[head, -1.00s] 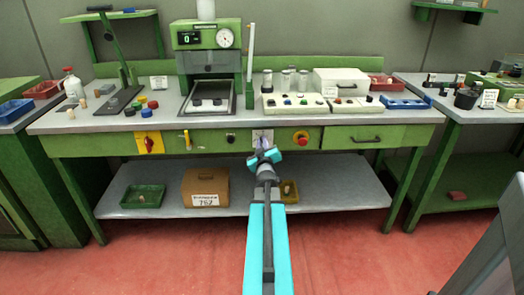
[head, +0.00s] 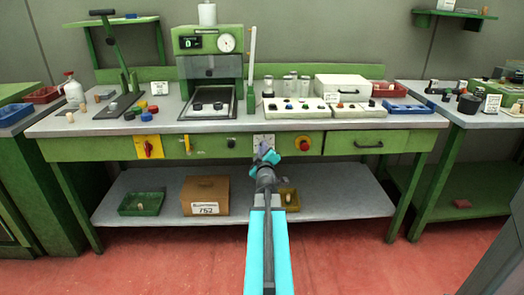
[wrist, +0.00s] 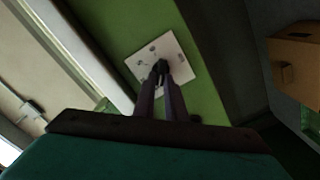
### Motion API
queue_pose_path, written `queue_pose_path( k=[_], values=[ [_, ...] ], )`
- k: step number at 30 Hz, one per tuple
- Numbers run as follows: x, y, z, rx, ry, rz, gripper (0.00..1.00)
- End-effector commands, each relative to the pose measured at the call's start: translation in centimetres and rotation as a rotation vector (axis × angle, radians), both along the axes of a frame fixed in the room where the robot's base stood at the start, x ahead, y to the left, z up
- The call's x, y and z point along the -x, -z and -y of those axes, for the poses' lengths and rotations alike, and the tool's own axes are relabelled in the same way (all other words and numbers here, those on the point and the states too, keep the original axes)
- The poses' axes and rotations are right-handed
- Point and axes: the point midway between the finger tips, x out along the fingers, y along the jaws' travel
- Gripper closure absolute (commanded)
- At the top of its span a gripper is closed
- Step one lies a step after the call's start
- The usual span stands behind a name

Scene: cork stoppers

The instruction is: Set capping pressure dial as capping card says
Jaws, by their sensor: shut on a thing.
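The dial sits on a white square plate (head: 258,138) on the green front rail of the middle bench. In the wrist view the plate (wrist: 146,58) shows small dark marks around the knob, too small to read. My gripper (head: 265,148) reaches up to this plate. In the wrist view its fingers (wrist: 161,72) are shut on the dark dial knob at the plate's middle and hide most of it, so its setting cannot be read. A small white card (head: 160,84) stands on the bench top at the left; its text is unreadable, and I cannot tell if it is the capping card.
On the same rail are a red knob on yellow (head: 148,147), a yellow handle (head: 187,145), a black knob (head: 231,142) and a red button (head: 304,144). The green press (head: 209,45) stands above. A cardboard box (head: 205,194) and trays rest on the lower shelf.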

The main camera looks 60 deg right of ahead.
Motion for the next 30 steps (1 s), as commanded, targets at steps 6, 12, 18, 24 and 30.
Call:
queue_pose_path(
  k=[6, 12, 18, 24, 30],
  values=[
    [0.2, -0.1, 0.3, 0.0, 0.005, 0.001, 0.71],
    [0.1, -0.1, 0.2, 0.0, 0.003, 0.001, 0.7],
    [0.2, 0.0, 0.0, -0.001, 0.001, 0.002, 0.7],
    [0.7, 0.0, -0.8, -0.001, 0.001, 0.002, 0.7],
    [1.6, -0.1, -2.1, -0.001, 0.001, 0.002, 0.7]
  ],
)
